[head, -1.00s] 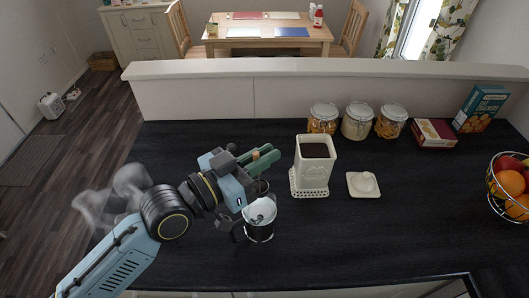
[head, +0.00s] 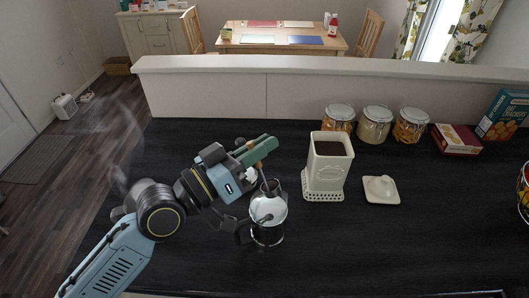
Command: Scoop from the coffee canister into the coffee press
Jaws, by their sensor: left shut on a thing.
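The cream coffee canister (head: 328,170) stands open on the dark counter, with dark coffee showing inside near its top. Its cream lid (head: 381,189) lies on the counter to its right. My left gripper (head: 260,150), with green fingers, is above and behind the press. It is shut on the brown handle of a scoop (head: 263,174). The scoop's lower end is tilted down just over the press's top; its contents cannot be made out. My right gripper is not in view.
Glass jars (head: 375,124), a red box (head: 456,139) and a teal box (head: 502,115) stand along the back of the counter by the low wall (head: 200,95). A fruit basket (head: 524,190) is cut off at the right edge. The front right counter is clear.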

